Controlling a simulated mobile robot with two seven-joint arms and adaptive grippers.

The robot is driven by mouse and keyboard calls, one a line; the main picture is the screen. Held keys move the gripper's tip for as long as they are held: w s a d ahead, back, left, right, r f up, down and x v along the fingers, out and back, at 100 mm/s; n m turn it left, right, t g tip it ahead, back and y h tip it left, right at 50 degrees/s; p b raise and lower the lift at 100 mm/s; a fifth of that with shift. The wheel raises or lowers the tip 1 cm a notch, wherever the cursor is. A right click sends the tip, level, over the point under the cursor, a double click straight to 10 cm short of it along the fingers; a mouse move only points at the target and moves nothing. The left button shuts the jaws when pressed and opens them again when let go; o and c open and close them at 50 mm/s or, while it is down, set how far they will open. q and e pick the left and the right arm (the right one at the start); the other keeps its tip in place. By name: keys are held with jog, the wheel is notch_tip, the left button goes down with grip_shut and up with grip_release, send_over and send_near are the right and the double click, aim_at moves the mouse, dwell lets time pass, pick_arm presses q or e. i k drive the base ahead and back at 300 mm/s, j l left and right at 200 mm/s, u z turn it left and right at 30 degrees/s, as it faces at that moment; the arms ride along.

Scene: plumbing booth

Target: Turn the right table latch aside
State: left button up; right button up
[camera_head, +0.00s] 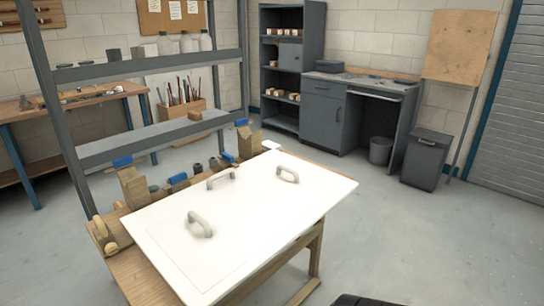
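A wooden table (137,275) stands in front of me with a large white panel (265,222) lying on it. Along the table's back edge stand two wooden blocks with blue tops, one at the left (133,188) and one at the right (248,141). A small white piece (270,146) shows at the panel's back right corner. I cannot tell which part is the right table latch. Neither gripper is in view.
A grey metal shelf rack (160,136) stands close behind the table. A grey workbench (323,107), a bucket (381,150) and a dark bin (426,158) stand along the back wall. The floor right of the table is clear.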

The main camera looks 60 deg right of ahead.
aim_at(224, 156)
jog(key=z, duration=1.6)
jog(key=l+z, duration=0.1)
jog(key=l, duration=0.2)
